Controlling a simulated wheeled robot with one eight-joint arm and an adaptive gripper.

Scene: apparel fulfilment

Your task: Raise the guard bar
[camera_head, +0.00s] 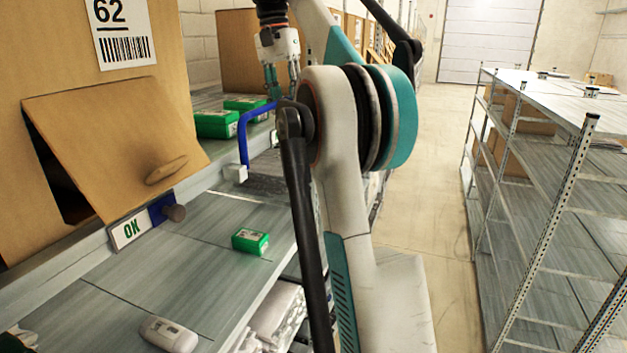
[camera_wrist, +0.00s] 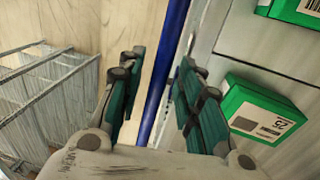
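The guard bar (camera_head: 243,140) is a blue bent bar at the shelf's front edge in the head view. It rises from a white bracket (camera_head: 235,173) and bends toward the right. My gripper (camera_head: 279,97) points down at the bar's far upper end. In the wrist view the blue bar (camera_wrist: 172,50) runs lengthwise between the two green fingers of my gripper (camera_wrist: 160,78). The fingers stand apart, with a visible gap between the left finger and the bar. I cannot tell whether either finger touches it.
Green boxes (camera_head: 216,124) lie on the shelf behind the bar; one also shows in the wrist view (camera_wrist: 262,112). A small green box (camera_head: 250,241) and a white device (camera_head: 169,335) lie nearer. A large carton (camera_head: 165,45) stands left. A metal rack (camera_head: 545,125) stands right across the aisle.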

